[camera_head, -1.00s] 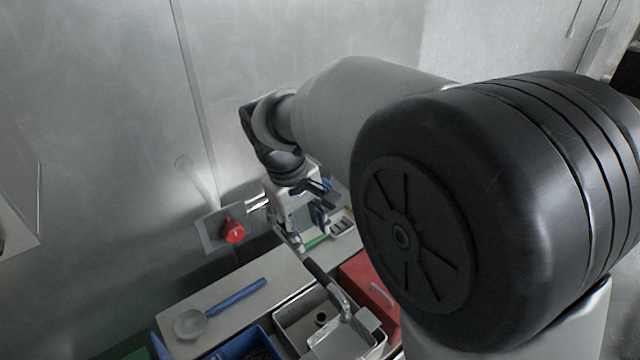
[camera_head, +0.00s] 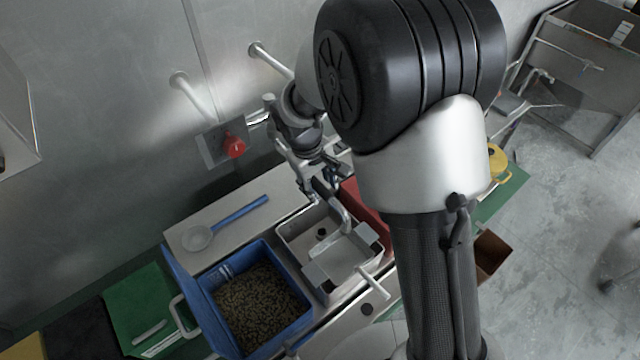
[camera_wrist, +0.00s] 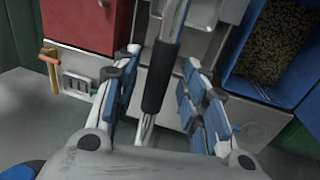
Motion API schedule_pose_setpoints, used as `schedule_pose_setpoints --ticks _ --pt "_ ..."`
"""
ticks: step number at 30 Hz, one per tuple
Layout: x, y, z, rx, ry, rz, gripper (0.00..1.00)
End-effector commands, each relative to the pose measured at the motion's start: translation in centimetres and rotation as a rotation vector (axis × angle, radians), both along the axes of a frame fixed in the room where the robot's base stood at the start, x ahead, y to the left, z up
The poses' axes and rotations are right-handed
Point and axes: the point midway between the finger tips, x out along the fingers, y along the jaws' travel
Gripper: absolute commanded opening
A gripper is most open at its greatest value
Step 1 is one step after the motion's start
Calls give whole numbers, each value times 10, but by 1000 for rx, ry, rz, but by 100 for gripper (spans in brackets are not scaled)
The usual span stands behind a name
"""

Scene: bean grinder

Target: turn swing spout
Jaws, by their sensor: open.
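The swing spout (camera_head: 346,212) is a bent metal tube over a grey basin (camera_head: 289,238) in the head view. In the wrist view the spout (camera_wrist: 156,78) has a black sleeve and stands between my two fingers. My gripper (camera_wrist: 160,62) is open, with blue-padded fingers on either side of the sleeve. No clear contact shows on either side. In the head view my gripper (camera_head: 322,178) is at the back of the basin, and the sleeve is hidden behind it.
A blue bin of beans (camera_head: 205,300) stands left of the basin, a red box (camera_head: 365,205) to its right. A blue-handled spoon (camera_head: 240,214) lies on the counter. A red knob (camera_head: 234,146) sits on the wall behind. A steel wall rises close behind the arm.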

Motion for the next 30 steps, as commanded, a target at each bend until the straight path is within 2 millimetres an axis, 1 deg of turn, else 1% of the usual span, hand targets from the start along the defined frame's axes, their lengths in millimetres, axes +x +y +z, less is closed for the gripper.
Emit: schedule_pose_setpoints --ticks 3,10,27,28,30 --pt "0 -1 -4 0 0 0 40" --pt "0 -1 -4 0 0 0 40" --pt "0 -1 -4 0 0 0 3" --pt "0 -1 -4 0 0 0 1" --pt "0 -1 -4 0 0 0 0"
